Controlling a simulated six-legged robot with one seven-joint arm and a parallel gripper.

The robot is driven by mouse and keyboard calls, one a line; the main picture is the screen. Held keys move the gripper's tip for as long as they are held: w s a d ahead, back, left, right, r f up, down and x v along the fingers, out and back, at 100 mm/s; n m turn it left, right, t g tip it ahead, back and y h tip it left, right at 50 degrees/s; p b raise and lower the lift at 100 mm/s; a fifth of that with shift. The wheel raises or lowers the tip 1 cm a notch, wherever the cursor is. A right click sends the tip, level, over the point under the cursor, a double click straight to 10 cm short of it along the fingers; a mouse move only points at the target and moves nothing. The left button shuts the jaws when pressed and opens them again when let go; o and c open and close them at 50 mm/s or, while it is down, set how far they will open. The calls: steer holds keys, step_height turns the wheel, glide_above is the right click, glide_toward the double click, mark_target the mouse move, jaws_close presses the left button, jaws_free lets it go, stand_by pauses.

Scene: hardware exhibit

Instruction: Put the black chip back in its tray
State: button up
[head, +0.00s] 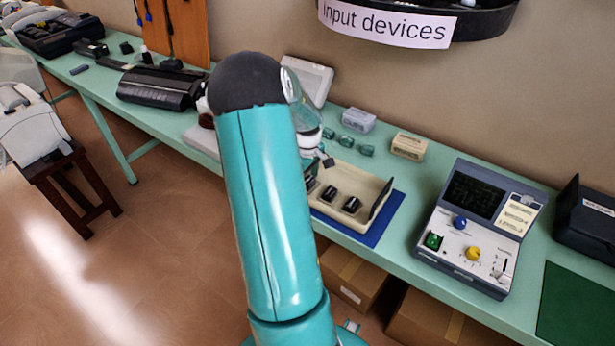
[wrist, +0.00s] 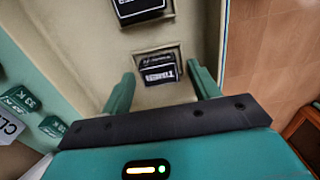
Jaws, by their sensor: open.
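The cream tray (head: 375,186) sits on a blue mat on the green bench. It holds black chips in recesses; two show in the head view, a left one (head: 330,193) and a right one (head: 351,204). In the wrist view a black chip with white lettering like "TIMER" (wrist: 158,70) lies slightly askew in a tray recess; I cannot tell whether it is fully seated. My gripper (wrist: 161,74) is open, its teal fingers on either side of this chip with gaps showing. Another black chip (wrist: 140,9) is further up the tray (wrist: 88,30). My arm hides the tray's left part in the head view.
Small teal blocks (head: 348,142) and two small boxes, one grey (head: 358,120) and one cream (head: 408,146), stand behind the tray. A control console (head: 480,225) is to its right. The blue mat (head: 384,222) borders the bench's front edge. Cardboard boxes (head: 352,278) are below.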

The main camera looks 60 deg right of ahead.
mark_target(307, 179)
steer(key=shift+r, duration=0.1)
step_height(307, 179, up, 12)
stand_by(0.4)
